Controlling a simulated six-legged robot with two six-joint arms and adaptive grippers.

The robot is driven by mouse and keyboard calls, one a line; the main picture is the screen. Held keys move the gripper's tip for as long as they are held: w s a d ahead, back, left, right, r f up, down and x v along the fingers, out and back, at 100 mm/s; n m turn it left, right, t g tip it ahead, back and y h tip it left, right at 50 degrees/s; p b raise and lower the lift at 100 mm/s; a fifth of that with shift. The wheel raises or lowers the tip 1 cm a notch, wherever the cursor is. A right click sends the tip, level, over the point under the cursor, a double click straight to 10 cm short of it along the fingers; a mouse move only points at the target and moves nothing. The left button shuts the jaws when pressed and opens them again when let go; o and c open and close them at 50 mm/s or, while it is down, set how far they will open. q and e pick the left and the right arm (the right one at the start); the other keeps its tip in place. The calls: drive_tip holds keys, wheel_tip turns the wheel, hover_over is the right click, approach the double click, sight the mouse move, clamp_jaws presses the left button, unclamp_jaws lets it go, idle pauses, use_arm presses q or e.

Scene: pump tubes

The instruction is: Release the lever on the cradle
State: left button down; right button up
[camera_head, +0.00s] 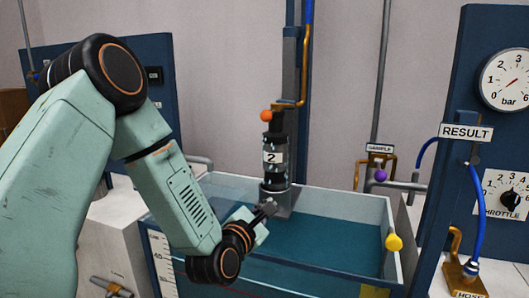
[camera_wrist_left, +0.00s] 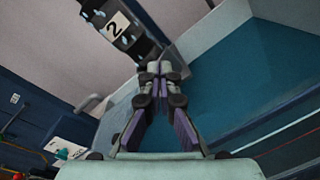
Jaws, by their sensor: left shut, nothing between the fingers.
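A dark tube labelled 2 (camera_head: 273,178) stands upright at the far side of the water tank, against a blue column. An orange ball knob (camera_head: 266,115) sits at its top left; I cannot tell for sure whether this is the cradle's lever. My left gripper (camera_head: 269,207) is shut and empty, just in front of the tube's lower end, over the tank. In the left wrist view, its closed fingertips (camera_wrist_left: 160,68) point toward the base of the tube (camera_wrist_left: 112,26), whose top is cut off. I cannot tell whether they touch it. My right gripper is not in view.
The tank (camera_head: 345,198) holds blue-green water and has a yellow knob (camera_head: 394,242) at its right wall. A purple knob (camera_head: 381,174) is on a tap behind it. A blue panel with a RESULT sign (camera_head: 466,132) and gauge (camera_head: 508,80) stands at right.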

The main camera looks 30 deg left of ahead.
use_arm(q)
drive_tip(key=a+r+n+t+y+p, duration=0.1)
drive_tip(key=a+r+n, duration=0.1)
drive_tip(key=r+n, duration=0.2)
drive_tip(key=a+r+n+t+y+p, duration=0.1)
drive_tip(key=r+n, duration=0.3)
drive_tip(key=r, duration=0.5)
drive_tip(key=shift+w+a+r+t+y, duration=0.15)
drive_tip(key=shift+w+a+t+y, duration=0.25)
drive_tip(key=shift+a+t+y, duration=0.35)
drive_tip(key=shift+a, duration=0.2)
drive_tip(key=x, duration=1)
drive_tip(key=shift+d+f+p, duration=0.15)
drive_tip(key=shift+f+p, duration=0.1)
drive_tip(key=shift+p, duration=0.1)
drive_tip(key=shift+g, duration=0.25)
drive_tip(key=shift+r, duration=0.1)
